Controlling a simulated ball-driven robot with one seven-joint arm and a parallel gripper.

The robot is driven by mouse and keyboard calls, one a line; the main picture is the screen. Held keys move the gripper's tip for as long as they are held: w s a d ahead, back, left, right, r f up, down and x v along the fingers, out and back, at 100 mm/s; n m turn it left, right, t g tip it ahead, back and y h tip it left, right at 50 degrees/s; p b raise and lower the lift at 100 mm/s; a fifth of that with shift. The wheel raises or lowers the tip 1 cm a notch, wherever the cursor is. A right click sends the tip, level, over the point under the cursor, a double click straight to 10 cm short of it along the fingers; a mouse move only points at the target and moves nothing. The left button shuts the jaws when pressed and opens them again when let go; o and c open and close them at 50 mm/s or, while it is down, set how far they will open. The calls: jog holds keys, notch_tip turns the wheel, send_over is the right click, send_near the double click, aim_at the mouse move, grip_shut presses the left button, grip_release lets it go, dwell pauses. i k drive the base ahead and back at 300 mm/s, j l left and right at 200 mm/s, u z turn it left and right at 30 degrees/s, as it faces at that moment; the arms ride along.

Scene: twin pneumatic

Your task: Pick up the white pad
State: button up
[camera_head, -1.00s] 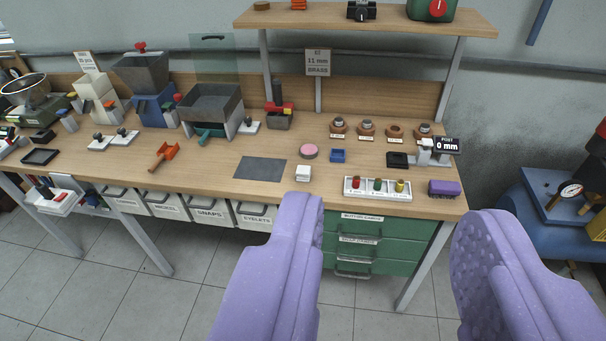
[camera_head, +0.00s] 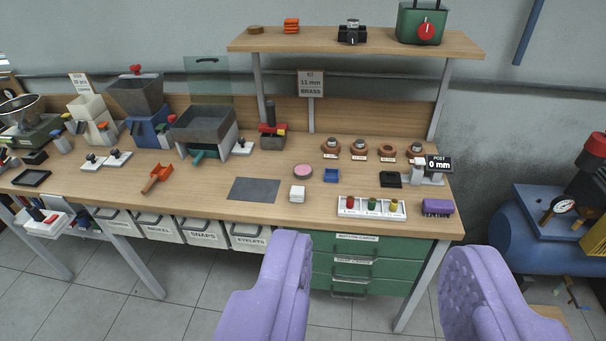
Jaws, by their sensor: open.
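The white pad (camera_head: 297,194) is a small white block on the wooden workbench (camera_head: 222,207), near its front edge. It lies just right of a dark grey mat and below a pink round pad. My gripper (camera_head: 375,262) has two purple fingers spread wide apart with nothing between them. It is in front of the bench, nearer to the camera and lower in the picture than the white pad, and does not touch it.
Close to the white pad are the grey mat (camera_head: 253,190), the pink round pad (camera_head: 303,171) and a blue block (camera_head: 331,175). A white tray (camera_head: 371,214) with coloured pegs lies to the right. A shelf (camera_head: 356,42) stands over the back. Green drawers (camera_head: 356,276) are below.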

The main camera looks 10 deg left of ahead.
aim_at(297, 194)
jog(key=i+u, duration=0.15)
jog(key=i, duration=0.3)
jog(key=i+l+u, duration=0.15)
jog(key=i, duration=0.25)
jog(key=i+l+u, duration=0.15)
jog(key=i, duration=0.3)
jog(key=i+l, duration=0.1)
jog(key=i, duration=0.35)
jog(key=i+l+u, duration=0.15)
jog(key=i, duration=0.3)
